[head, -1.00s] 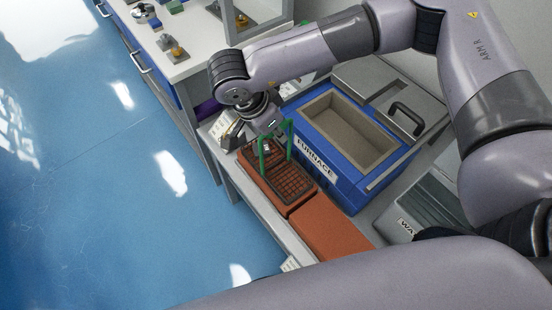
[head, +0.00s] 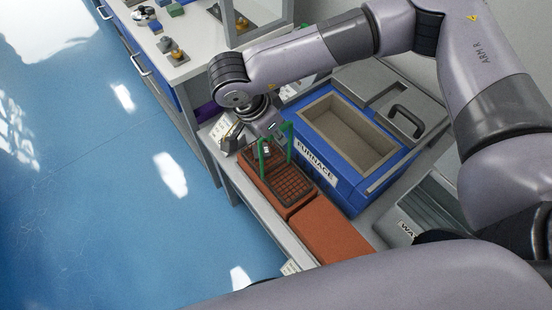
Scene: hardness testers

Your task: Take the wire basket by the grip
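The wire basket (head: 292,186) is a dark mesh tray with an upright green grip (head: 290,143). It rests on reddish-brown bricks on the bench, just left of the furnace. My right gripper (head: 268,147) points down at the far end of the basket, beside the green grip. Its fingers are small and partly hidden by the wrist and the grip. I cannot tell whether they are apart or closed on the grip. My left gripper is out of view.
The blue furnace (head: 343,181) with an open chamber stands right of the basket, its grey lid (head: 362,78) behind. A bare brick (head: 330,238) lies nearer. A white card (head: 226,130) stands left of my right gripper. Blue floor lies left of the bench.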

